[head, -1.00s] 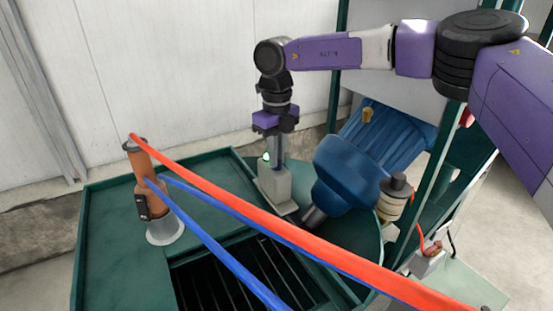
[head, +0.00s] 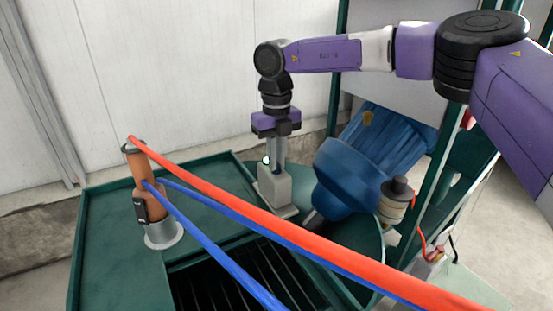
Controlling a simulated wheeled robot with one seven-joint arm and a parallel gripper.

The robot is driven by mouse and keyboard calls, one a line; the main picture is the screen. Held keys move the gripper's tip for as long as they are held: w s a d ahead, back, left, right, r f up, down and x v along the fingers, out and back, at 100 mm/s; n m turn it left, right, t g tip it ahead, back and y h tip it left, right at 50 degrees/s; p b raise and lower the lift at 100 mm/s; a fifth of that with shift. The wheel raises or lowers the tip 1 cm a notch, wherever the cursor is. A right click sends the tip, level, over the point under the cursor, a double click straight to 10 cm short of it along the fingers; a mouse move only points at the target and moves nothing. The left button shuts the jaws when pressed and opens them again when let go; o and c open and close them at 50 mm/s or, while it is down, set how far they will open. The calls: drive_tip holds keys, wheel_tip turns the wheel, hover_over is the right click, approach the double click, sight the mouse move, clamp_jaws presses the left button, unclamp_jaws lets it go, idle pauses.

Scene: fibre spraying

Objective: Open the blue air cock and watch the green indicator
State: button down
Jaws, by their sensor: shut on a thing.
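My gripper (head: 277,152) points straight down over the grey box (head: 275,188) on the green platform's far side. Its fingers are shut on the blue air cock at the top of this box. The cock itself is hidden by the fingers, so its angle cannot be read. The green indicator (head: 266,160) is a small, pale greenish spot just left of the fingers, partly covered by them.
A large blue ribbed motor (head: 345,178) is close on the right of the box. Red (head: 240,200) and blue (head: 215,247) hoses cross in front from an orange spray unit (head: 149,190). A dark grated opening (head: 240,285) lies nearer.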

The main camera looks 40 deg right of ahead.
drive_tip(key=c, duration=1.5)
unclamp_jaws()
drive_tip(key=shift+r, duration=0.15)
wheel_tip(320, 180, up, 8)
drive_tip(key=shift+f+b, duration=0.2)
drive_tip(key=shift+b, duration=0.5)
